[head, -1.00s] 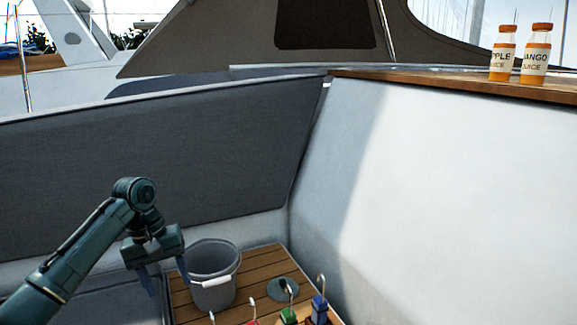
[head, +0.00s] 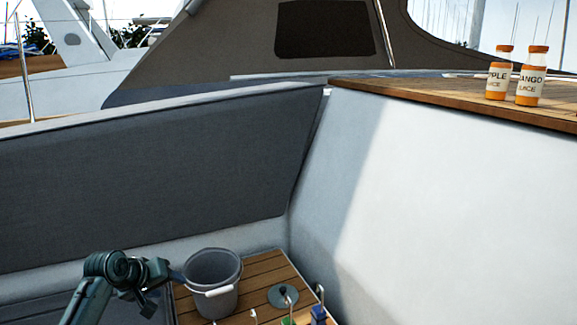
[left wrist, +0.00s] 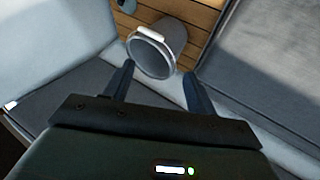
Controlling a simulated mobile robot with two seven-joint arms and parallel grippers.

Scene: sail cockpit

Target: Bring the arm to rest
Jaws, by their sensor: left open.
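My left arm comes in from the lower left of the head view. Its left gripper (head: 168,290) is small there, beside the left side of a grey bucket (head: 213,283). In the left wrist view the two fingers of the gripper (left wrist: 158,85) stand apart with nothing between them. The grey bucket with its white handle grip (left wrist: 151,34) is beyond the fingertips there. I cannot tell from the head view whether a finger touches the bucket. My right gripper is not in view.
The bucket stands on a slatted wooden floor (head: 262,268). A round dark fitting (head: 283,296) and blue (head: 319,314) and green (head: 288,321) hooked items are to its right. Two juice bottles (head: 498,75) (head: 531,78) stand on the wooden ledge (head: 450,97). Grey backrest (head: 150,175) and white wall (head: 430,200) bound the space.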

